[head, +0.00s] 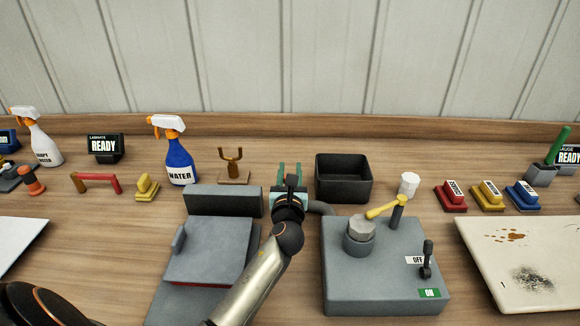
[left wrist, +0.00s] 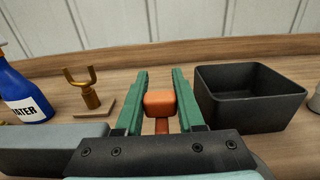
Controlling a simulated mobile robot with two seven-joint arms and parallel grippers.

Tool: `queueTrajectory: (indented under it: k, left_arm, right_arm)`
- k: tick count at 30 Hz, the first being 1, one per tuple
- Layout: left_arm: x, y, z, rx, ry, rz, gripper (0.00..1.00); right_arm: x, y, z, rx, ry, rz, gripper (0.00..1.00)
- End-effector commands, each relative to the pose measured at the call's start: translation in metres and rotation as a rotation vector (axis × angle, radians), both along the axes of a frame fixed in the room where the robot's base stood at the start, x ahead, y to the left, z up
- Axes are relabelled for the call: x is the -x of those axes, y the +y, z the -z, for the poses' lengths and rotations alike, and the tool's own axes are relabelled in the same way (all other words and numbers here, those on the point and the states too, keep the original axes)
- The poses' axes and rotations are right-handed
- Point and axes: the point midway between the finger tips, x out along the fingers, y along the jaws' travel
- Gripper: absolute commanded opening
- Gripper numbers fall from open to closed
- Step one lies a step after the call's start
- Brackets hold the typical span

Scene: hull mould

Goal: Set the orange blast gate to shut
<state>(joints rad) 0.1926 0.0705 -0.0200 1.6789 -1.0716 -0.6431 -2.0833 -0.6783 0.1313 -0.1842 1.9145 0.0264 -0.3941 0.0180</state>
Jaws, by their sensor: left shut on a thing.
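The orange blast gate shows in the left wrist view as an orange block-shaped knob (left wrist: 160,103) on a short orange stem. My left gripper (head: 290,170) has green fingers, which also show in the left wrist view (left wrist: 160,76), one on each side of the knob. It is shut on the knob. In the head view my gripper and wrist hide the gate, and a piece of grey pipe (head: 321,207) shows just right of it. The gate's slide and any markings are hidden, so its setting cannot be told. My right gripper is not in view.
A black open bin (head: 343,191) stands close right of my gripper. A brass fork stand (head: 234,178) and a blue WATER bottle (head: 179,160) stand to the left. A grey machine box (head: 385,290) with a yellow-handled lever and an OFF/ON switch is at front right.

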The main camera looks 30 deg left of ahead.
Motion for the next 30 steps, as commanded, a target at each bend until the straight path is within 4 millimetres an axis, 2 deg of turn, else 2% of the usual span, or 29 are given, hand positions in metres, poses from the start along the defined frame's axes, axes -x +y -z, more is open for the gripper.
queueTrajectory:
  k: [1, 9, 10, 18, 26, 30]
  left_arm:
    - [0.000, 0.000, 0.006, -0.001, 0.002, 0.001, 0.00]
    - [0.000, -0.001, 0.008, 0.004, 0.007, 0.001, 0.00]
    - [0.000, -0.001, 0.008, 0.004, 0.007, 0.001, 0.38]
    - [0.000, 0.000, 0.006, 0.002, 0.003, 0.000, 0.68]
    - [0.001, 0.000, 0.005, 0.001, 0.001, 0.000, 0.68]
    - [0.010, -0.006, 0.005, 0.000, 0.002, 0.000, 0.68]
  right_arm:
    - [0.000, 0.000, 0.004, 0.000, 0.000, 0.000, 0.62]
    - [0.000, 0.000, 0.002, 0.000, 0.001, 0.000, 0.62]
    - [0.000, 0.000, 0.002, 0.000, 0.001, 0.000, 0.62]
    - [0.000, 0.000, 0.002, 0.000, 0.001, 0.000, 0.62]
    - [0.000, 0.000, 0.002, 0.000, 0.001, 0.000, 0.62]
    - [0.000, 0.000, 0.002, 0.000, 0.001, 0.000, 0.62]
